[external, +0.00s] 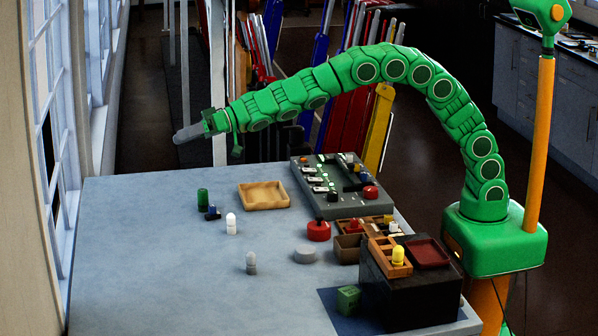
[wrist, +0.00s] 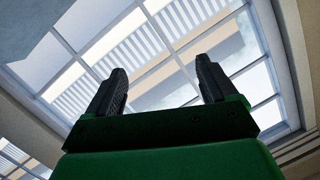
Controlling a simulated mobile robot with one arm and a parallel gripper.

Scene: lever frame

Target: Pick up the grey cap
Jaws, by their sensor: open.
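A flat round grey piece, which looks like the grey cap (external: 306,254), lies on the blue-grey table (external: 160,285) in the external view, right of the table's middle. My gripper (external: 188,133) is raised high above the far left part of the table, well away from both, and points left. In the wrist view my gripper (wrist: 160,88) has its two dark fingers wide apart with nothing between them. The wrist view shows only windows and wall, no table objects.
A red round piece (external: 318,231) and a brown box (external: 347,248) stand close beside the cap. A dark block (external: 405,285) is to the right, a control panel (external: 335,197) behind. A wooden tray (external: 264,195) lies farther back. The table's front left is clear.

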